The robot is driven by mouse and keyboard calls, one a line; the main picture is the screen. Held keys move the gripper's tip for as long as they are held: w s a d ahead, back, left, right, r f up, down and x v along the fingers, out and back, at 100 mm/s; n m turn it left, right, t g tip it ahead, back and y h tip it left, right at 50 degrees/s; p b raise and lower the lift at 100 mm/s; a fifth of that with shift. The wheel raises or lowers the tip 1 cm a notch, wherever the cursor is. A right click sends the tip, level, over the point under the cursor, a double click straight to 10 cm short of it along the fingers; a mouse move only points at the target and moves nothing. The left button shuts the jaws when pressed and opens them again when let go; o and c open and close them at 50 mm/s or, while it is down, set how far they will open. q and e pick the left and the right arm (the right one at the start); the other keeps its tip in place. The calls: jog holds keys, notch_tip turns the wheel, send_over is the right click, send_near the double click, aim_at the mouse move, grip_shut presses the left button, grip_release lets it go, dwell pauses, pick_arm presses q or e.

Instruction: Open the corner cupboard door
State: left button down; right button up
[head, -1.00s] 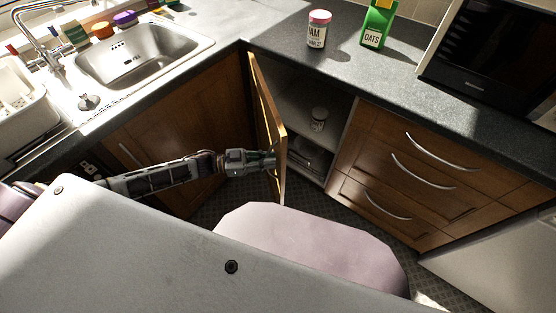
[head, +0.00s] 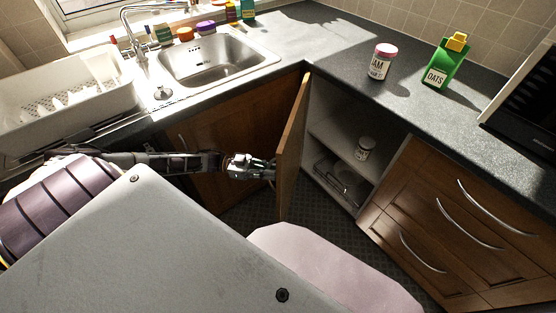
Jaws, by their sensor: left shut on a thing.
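The corner cupboard door (head: 292,150) is a brown wooden panel standing well open, seen almost edge-on. Behind it the cupboard interior (head: 338,118) shows pale shelves, with a small white jar (head: 365,148) on the upper shelf and a dark tray or rack (head: 338,182) below. My left gripper (head: 268,170) reaches in from the left and is shut at the outer face of the door, near its free edge. The handle it would be on is mostly hidden by the fingers. My right gripper is not in view.
Drawers with curved handles (head: 422,222) stand right of the opening. A jam jar (head: 382,62), a green oats carton (head: 446,62) and a microwave (head: 525,110) are on the worktop. The sink (head: 215,60) and a white dish rack (head: 70,100) are at left. Floor below the door is clear.

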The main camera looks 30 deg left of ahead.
pick_arm(q)
jog(key=shift+a, duration=0.2)
jog(key=c, duration=1.5)
grip_release()
jog(key=shift+o, duration=0.2)
jog(key=shift+r, duration=5)
